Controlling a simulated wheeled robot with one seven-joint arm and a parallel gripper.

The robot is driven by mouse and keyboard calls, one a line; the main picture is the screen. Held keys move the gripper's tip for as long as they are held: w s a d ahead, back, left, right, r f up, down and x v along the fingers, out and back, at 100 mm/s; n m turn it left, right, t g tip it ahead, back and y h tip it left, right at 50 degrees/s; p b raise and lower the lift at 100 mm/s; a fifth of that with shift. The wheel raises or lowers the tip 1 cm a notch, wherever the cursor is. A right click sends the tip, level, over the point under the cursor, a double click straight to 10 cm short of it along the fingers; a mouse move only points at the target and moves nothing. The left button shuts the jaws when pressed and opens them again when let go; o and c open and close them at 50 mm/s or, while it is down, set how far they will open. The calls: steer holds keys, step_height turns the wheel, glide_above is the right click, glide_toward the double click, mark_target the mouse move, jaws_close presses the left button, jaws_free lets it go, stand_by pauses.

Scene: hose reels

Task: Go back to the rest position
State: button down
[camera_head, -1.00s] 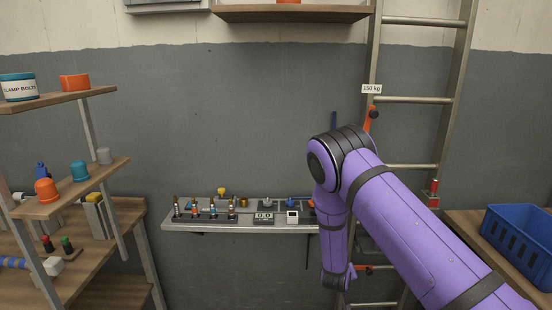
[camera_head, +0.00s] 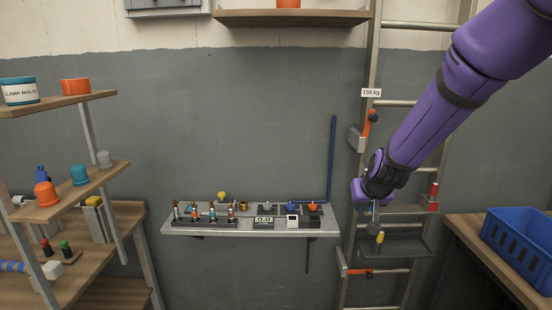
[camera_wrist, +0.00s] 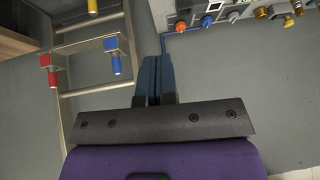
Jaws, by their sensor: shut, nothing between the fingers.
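My gripper (camera_head: 375,218) hangs at the end of my purple arm in front of the ladder (camera_head: 447,140), pointing down, just above a small dark tray (camera_head: 410,246). In the wrist view its two dark blue fingers (camera_wrist: 153,74) lie side by side, shut with nothing between them. The floor and grey wall show beyond the fingertips. In the head view the fingers are small and partly merge with the ladder behind.
A wall shelf (camera_head: 245,232) with valves and gauges stands left of my gripper, beside a blue pipe (camera_head: 332,150). A blue crate (camera_head: 520,246) sits on a bench at right. A shelving unit (camera_head: 90,190) stands at left. An orange-handled clamp (camera_head: 365,132) is on the ladder.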

steer(key=s+d+r+y, duration=0.1)
steer(key=s+d+r, duration=0.1)
steer(key=s+r, duration=0.65)
steer(key=s+d+r, duration=0.2)
steer(key=s+r, duration=0.1)
steer(key=s, duration=0.5)
steer(key=s+d+r+g+h, duration=0.1)
steer(key=s+r, duration=0.2)
steer(key=s, duration=0.6)
steer(key=s+d+r, duration=0.2)
steer(key=s+r, duration=0.1)
steer(key=s, duration=0.6)
steer(key=shift+d+g+h, duration=0.35)
steer(key=shift+g+h, duration=0.05)
steer(key=shift+w, duration=0.1)
